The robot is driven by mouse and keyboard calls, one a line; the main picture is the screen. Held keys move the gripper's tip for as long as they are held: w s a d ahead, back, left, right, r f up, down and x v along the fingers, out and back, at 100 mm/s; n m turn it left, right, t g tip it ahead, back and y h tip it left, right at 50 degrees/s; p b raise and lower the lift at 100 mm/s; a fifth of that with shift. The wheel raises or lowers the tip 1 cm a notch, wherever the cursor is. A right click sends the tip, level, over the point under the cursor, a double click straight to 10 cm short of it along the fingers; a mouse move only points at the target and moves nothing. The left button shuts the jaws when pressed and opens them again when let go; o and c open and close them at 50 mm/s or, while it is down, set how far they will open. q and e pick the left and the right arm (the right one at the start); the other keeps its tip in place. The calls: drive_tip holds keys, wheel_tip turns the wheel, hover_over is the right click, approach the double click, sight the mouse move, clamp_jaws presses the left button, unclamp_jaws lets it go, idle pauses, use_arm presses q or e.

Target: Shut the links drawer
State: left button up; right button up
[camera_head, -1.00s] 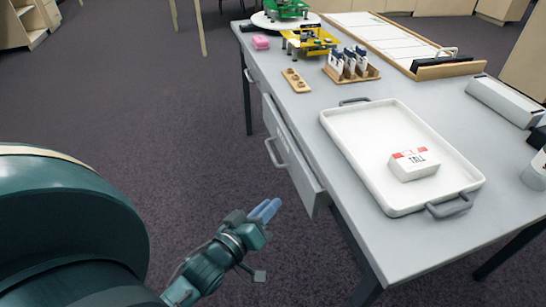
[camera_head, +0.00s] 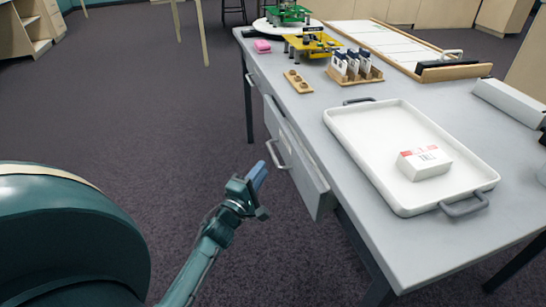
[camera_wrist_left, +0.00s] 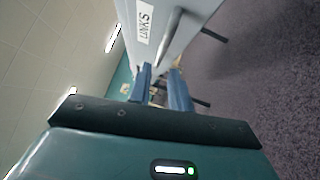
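The links drawer (camera_head: 300,165) is a grey drawer in the near long side of the grey table (camera_head: 400,245). Its front stands out a little from the table edge. Its bar handle (camera_head: 278,153) faces left. In the left wrist view its front carries a white label reading LINKS (camera_wrist_left: 145,25). My left gripper (camera_head: 260,172) is just left of the drawer front, near the handle, with visible floor between them. In the left wrist view its two blue fingers (camera_wrist_left: 161,88) are apart, with nothing held between them. My right gripper is out of view.
On the table are a white tray (camera_head: 355,150) with a small white box (camera_head: 424,162), a wooden card holder (camera_head: 357,76), a wooden block with holes (camera_head: 298,81), a pink item (camera_head: 262,46) and a yellow stand (camera_head: 312,45). Open carpet (camera_head: 160,120) lies left of the table.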

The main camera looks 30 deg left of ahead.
sight(274, 154)
use_arm(q)
drive_tip(key=shift+w+a+r+b, duration=0.15)
drive_tip(key=shift+w+b, duration=0.15)
drive_tip(key=shift+w, duration=1)
drive_tip(key=shift+w+a+r+b, duration=0.1)
drive_tip(key=shift+w+r+b, duration=0.15)
drive_tip(key=shift+w, duration=1.05)
drive_tip(key=shift+w+a+r+b, duration=0.1)
drive_tip(key=shift+w+b, duration=0.25)
drive_tip(key=shift+w, duration=0.95)
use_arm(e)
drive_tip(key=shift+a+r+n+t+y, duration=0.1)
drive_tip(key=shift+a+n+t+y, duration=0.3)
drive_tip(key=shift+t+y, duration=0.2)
use_arm(q)
drive_tip(key=shift+c, duration=0.2)
clamp_jaws()
